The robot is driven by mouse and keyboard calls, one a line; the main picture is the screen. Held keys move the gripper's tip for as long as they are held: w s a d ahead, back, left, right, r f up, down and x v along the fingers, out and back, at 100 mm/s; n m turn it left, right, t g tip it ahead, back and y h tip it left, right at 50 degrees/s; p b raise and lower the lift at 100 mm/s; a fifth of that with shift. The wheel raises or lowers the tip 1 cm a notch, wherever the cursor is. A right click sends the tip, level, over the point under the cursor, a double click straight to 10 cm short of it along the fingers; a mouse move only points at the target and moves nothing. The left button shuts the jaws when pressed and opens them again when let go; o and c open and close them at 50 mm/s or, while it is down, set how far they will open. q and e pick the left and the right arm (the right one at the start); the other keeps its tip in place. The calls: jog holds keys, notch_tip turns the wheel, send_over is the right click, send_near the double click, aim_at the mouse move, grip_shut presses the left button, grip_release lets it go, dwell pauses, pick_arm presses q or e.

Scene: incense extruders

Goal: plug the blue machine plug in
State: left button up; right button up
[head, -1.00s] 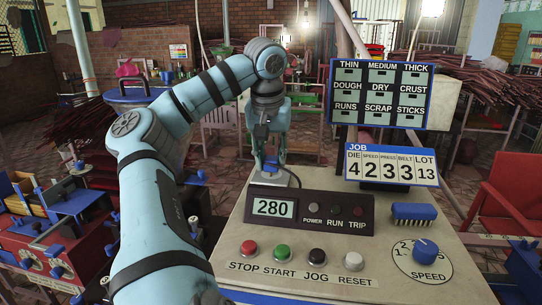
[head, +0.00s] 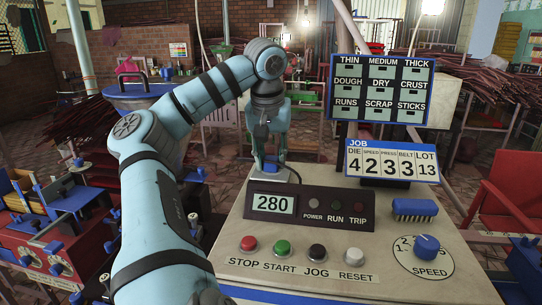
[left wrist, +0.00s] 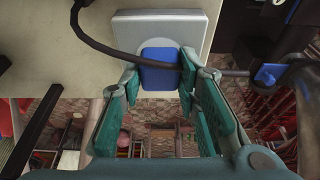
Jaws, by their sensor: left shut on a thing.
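The blue plug (left wrist: 160,68) sits between the fingertips of my left gripper (left wrist: 158,80) in the left wrist view. The gripper is shut on it. Its dark cord runs across the plug and off to the upper left. Behind the plug is a pale grey socket plate (left wrist: 158,22), and the plug appears up against it; whether its pins are inside is hidden. In the head view my left gripper (head: 269,158) points down at the back left edge of the machine panel (head: 215,262), with the plug mostly hidden by the fingers. My right gripper is not in view.
The panel carries a 280 display (head: 273,203), unlit-looking POWER, RUN and TRIP lamps, several buttons and a blue speed knob (head: 427,246). A JOB board (head: 392,160) stands behind, right of my gripper. A blue-and-red machine (head: 50,240) stands left.

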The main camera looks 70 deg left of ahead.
pick_arm(q)
jog(key=o, duration=1.2)
jog(key=shift+c, duration=0.2)
jog(key=shift+s+r, duration=0.15)
jog(key=shift+r, duration=0.3)
jog(key=v, duration=1.1)
